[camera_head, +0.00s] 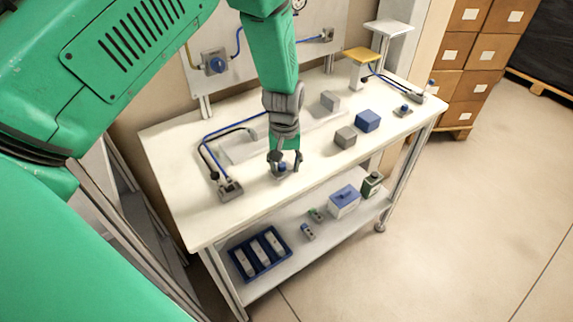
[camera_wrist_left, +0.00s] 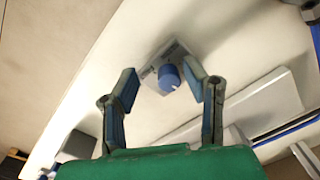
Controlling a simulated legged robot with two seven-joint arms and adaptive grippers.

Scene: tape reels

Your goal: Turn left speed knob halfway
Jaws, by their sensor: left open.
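The left speed knob (camera_wrist_left: 168,77) is a blue round knob on a small grey base plate (camera_wrist_left: 182,50). In the head view the knob (camera_head: 282,167) sits near the front edge of the white table. My left gripper (camera_wrist_left: 163,80) is open, with one finger on each side of the knob in the wrist view. In the head view my left gripper (camera_head: 285,157) reaches down over the knob and partly hides it. I cannot tell whether the fingers touch it. A similar blue knob (camera_head: 405,107) on a grey base stands at the table's right. My right gripper is not in view.
A switch box (camera_head: 229,188) with cables lies left of the gripper on the white table (camera_head: 180,160). Grey blocks (camera_head: 345,137) and a blue block (camera_head: 368,121) stand to the right. The lower shelf holds a blue tray (camera_head: 288,243) and a blue-grey box (camera_head: 344,202).

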